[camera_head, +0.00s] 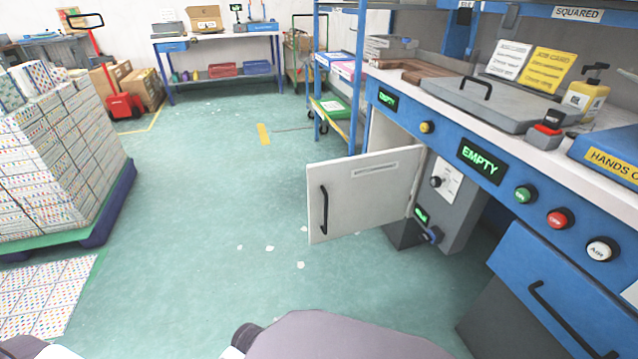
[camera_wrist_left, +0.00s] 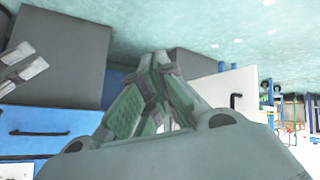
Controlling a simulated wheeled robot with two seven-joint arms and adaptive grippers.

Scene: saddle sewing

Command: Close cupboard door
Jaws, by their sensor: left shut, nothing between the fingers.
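The cupboard door (camera_head: 370,208) is a white panel with a black vertical handle (camera_head: 323,210). It stands wide open, swung out from the blue workbench (camera_head: 455,158) over the floor, with the cupboard's inside partly showing. In the left wrist view, which looks upside down, a white panel with a dark handle (camera_wrist_left: 236,101), apparently the same door (camera_wrist_left: 215,88), is beyond and to the right of my left gripper (camera_wrist_left: 158,62). That gripper's fingers are together and empty, apart from the door as far as I can tell. Neither gripper shows in the head view.
A blue drawer (camera_head: 560,290) with a black handle sits at the right of the bench. A grey box (camera_head: 460,215) with controls is under the bench beside the door. A loaded pallet (camera_head: 105,215) stands at left. The green floor between is mostly clear.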

